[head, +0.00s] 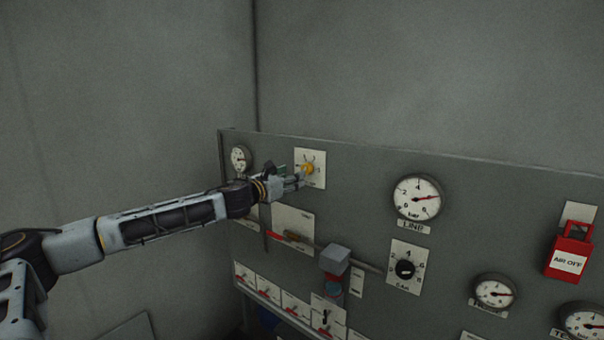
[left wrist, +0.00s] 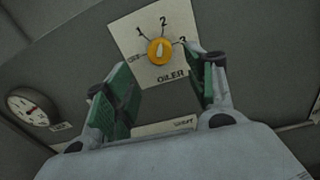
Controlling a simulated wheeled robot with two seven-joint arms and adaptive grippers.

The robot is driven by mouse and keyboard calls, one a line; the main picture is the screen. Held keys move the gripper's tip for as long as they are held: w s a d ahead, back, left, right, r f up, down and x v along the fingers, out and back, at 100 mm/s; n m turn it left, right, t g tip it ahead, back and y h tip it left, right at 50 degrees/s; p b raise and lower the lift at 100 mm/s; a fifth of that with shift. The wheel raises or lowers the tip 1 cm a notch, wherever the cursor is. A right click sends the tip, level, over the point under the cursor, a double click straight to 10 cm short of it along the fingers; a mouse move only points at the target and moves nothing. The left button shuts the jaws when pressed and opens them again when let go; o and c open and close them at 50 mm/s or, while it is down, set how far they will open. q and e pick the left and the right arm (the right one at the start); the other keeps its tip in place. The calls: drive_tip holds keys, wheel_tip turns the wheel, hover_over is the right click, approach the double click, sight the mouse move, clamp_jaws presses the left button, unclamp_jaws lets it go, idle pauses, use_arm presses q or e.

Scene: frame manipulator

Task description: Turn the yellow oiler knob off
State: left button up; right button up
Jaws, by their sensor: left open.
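The yellow oiler knob (head: 308,169) sits on a white plate on the panel's upper left. In the left wrist view the knob (left wrist: 161,53) has a white pointer that points roughly up, toward the 2. The plate (left wrist: 152,77) bears OFF at left, then 1, 2 and 3, with OILER below. My left gripper (head: 300,180) is just in front of the plate in the head view. In the left wrist view its green-padded fingers (left wrist: 163,72) are spread, one on each side of the knob. No contact with the knob shows. My right gripper is not in view.
A small gauge (head: 240,158) is left of the plate. The LINE gauge (head: 417,197), a black knob (head: 405,268) and a red AIR OFF box (head: 570,252) are to the right. A lever with a grey block (head: 335,256) juts out below. The wall above the panel is bare.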

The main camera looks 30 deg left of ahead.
sight(307, 169)
use_arm(q)
drive_tip(key=w, duration=0.6)
drive_tip(key=shift+w+d, duration=0.15)
drive_tip(key=shift+w, duration=0.2)
drive_tip(key=shift+c, duration=0.5)
drive_tip(key=c, duration=0.9)
